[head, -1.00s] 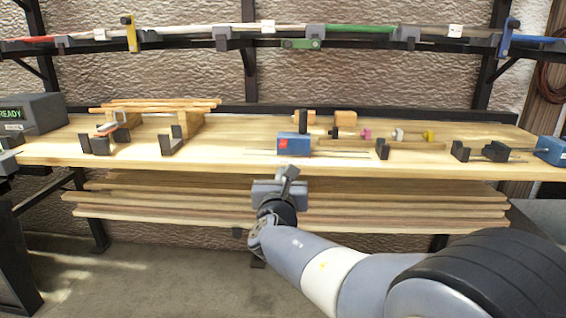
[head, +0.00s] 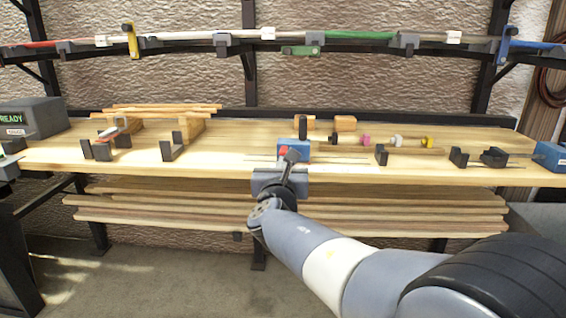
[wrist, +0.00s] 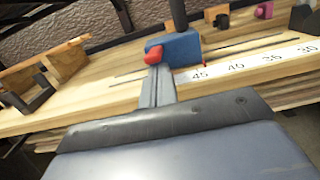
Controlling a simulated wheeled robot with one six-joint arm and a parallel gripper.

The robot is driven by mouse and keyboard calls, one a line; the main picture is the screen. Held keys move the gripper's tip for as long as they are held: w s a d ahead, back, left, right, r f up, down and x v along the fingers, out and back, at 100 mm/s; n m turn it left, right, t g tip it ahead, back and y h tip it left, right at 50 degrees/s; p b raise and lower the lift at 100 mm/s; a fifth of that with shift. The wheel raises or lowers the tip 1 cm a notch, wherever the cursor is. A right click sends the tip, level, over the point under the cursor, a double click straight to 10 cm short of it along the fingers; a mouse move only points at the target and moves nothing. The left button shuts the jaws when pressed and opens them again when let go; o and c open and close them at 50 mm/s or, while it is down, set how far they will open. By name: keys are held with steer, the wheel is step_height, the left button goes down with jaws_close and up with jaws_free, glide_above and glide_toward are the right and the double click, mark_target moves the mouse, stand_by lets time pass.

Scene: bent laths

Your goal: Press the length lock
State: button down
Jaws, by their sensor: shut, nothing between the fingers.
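A blue block (head: 301,146) stands at the front of the bench, with a red button (head: 283,150) on its left side. In the wrist view the blue block (wrist: 183,47) and its rounded red button (wrist: 153,55) show just past my fingertips. My gripper (head: 291,156) is shut and empty, with its fingers pointing at the button. In the wrist view the closed fingers (wrist: 157,72) overlap the button's lower edge. I cannot tell whether they touch it. My fingers partly cover the block's front in the head view.
A numbered scale (wrist: 236,67) runs right from the block along the bench edge. Black brackets (head: 172,146) stand to the left, and a black stop (head: 381,155) to the right. Pink and yellow knobs sit behind. Bare bench top (head: 225,150) lies left of the block.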

steer(key=shift+r+g+p, duration=0.4)
steer(key=shift+p, duration=0.95)
